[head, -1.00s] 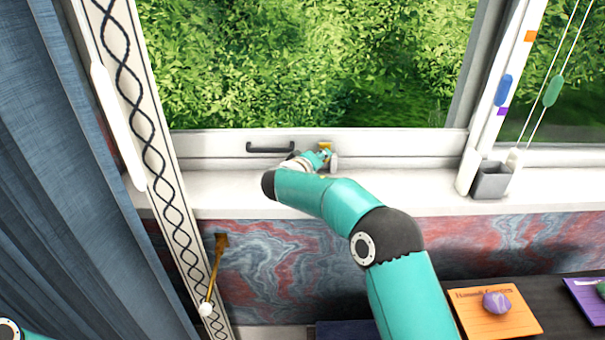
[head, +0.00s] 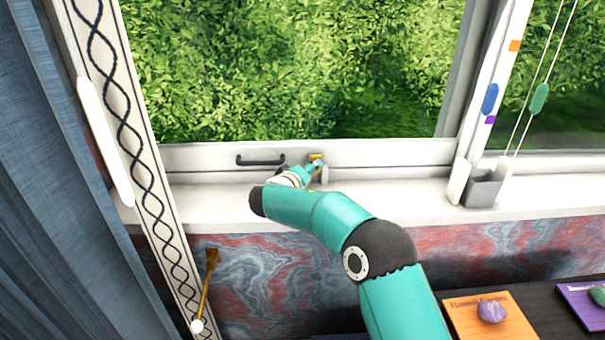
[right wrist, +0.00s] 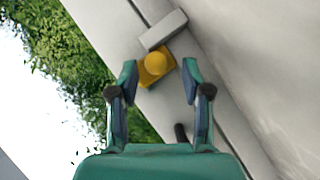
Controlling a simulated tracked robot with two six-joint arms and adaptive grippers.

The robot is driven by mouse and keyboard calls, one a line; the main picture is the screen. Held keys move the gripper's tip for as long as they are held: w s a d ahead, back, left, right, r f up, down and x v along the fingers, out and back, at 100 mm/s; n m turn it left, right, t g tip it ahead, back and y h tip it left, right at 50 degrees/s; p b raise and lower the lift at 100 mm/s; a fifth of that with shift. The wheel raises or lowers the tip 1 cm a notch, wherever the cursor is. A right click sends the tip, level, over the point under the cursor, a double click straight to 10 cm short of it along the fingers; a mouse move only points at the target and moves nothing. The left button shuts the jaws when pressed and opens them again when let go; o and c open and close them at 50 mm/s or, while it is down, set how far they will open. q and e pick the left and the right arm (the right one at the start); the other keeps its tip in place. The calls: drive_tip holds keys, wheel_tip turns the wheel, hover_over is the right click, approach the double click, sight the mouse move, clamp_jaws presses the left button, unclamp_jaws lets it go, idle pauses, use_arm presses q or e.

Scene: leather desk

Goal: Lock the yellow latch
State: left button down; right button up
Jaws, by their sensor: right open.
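The yellow latch (head: 316,157) is on the bottom rail of the window frame, right of the dark handle. In the right wrist view the latch (right wrist: 156,64) shows a yellow plate with a round yellow knob, beside a light grey block (right wrist: 163,29). My right gripper (head: 314,168) is at the latch in the head view, partly covering it. In the right wrist view the right gripper (right wrist: 160,70) is open, with the yellow knob between its fingertips and visible gaps on both sides. My left gripper is not in view.
A dark handle (head: 260,160) is on the same rail, just left of the latch. The white sill (head: 410,195) is mostly clear. A grey cup-like holder (head: 482,188) stands at its right. A blue curtain (head: 50,200) hangs at the left.

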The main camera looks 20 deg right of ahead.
drive_tip(key=v, duration=1.1)
drive_tip(key=shift+r, duration=0.1)
